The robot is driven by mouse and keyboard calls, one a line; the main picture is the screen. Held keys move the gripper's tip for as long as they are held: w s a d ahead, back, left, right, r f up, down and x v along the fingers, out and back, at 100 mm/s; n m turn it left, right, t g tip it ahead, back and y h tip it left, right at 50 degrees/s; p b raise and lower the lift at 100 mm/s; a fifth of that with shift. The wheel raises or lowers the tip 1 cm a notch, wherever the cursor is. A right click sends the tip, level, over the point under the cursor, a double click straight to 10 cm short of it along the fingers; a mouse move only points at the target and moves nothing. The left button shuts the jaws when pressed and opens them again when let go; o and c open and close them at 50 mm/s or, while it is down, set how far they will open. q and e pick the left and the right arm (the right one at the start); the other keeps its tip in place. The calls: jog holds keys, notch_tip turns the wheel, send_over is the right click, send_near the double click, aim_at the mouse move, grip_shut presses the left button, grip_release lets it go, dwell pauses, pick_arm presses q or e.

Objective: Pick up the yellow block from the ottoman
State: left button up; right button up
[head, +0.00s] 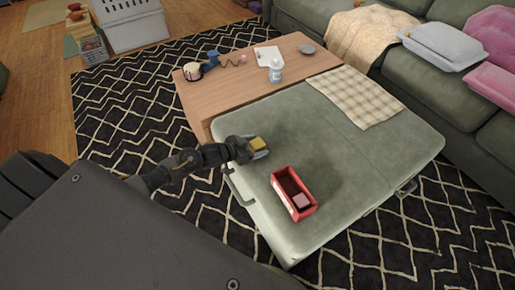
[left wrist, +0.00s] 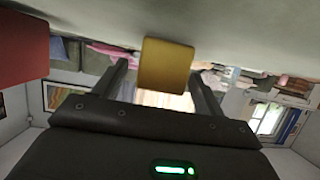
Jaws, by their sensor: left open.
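The yellow block (head: 257,144) is on the green ottoman (head: 345,165), near its left edge. My left gripper (head: 257,150) is at the block, its arm coming in from the left. In the left wrist view the yellow block (left wrist: 166,65) lies between the two open fingers (left wrist: 160,85), with a gap visible on each side. The wrist picture appears upside down, with the ottoman top along its upper edge. My right gripper is not in view.
A red open box (head: 293,192) with a pinkish block (head: 301,200) inside stands right of my gripper. A checked cloth (head: 354,96) lies on the ottoman's far part. A wooden table (head: 225,95) holding a bottle (head: 276,71) and other items adjoins behind. The sofa (head: 430,85) is at right.

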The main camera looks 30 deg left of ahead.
pick_arm(q)
jog(key=shift+w+d+f, duration=0.15)
jog(key=shift+w, duration=0.2)
jog(key=c, duration=1.1)
